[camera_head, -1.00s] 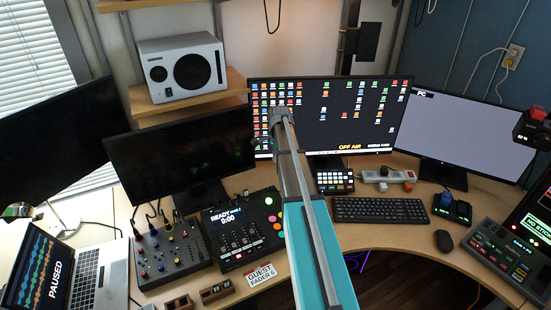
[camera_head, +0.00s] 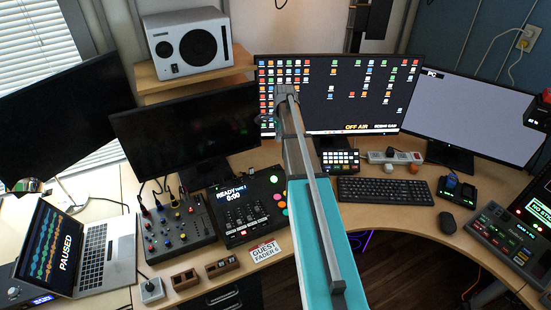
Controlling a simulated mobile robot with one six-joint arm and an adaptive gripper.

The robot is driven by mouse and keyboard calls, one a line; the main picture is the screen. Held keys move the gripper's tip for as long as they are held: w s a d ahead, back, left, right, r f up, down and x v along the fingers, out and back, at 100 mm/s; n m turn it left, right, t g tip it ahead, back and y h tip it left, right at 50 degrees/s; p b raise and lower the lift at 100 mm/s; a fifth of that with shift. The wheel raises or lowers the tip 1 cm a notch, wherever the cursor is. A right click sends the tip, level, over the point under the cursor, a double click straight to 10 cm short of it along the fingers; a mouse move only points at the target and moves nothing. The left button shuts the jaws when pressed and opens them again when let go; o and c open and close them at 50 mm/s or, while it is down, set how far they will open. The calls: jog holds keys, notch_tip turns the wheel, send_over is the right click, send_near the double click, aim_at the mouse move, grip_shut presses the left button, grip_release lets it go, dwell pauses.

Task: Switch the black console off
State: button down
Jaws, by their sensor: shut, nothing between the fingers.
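The black console (camera_head: 250,207) lies on the desk a little left of the middle. Its small screen reads "READY" and "0:00", with faders below it and round coloured buttons along its right side. Its screen is lit. A power switch on it cannot be made out. My teal and grey arm rises just right of the console, in front of the desk, and ends over the middle monitor. No contact between my arm and the console shows.
A grey mixer (camera_head: 177,228) and laptop (camera_head: 75,255) stand left of the console. A "GUEST FADER 6" card (camera_head: 265,252) and small wooden blocks (camera_head: 222,266) lie before it. Behind are a dark monitor (camera_head: 185,130) and button pad (camera_head: 340,160); a keyboard (camera_head: 384,190) is right.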

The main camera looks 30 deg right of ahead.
aim_at(274, 167)
jog(key=shift+f, duration=0.1)
jog(key=f+b, duration=0.4)
jog(key=a+f+b, duration=0.1)
jog(key=f+b, duration=0.8)
jog(key=shift+a+f+b, duration=0.3)
jog(key=shift+a+b, duration=0.05)
jog(key=shift+b, duration=0.05)
dwell(0.4)
jog(key=shift+d, duration=0.1)
dwell(0.4)
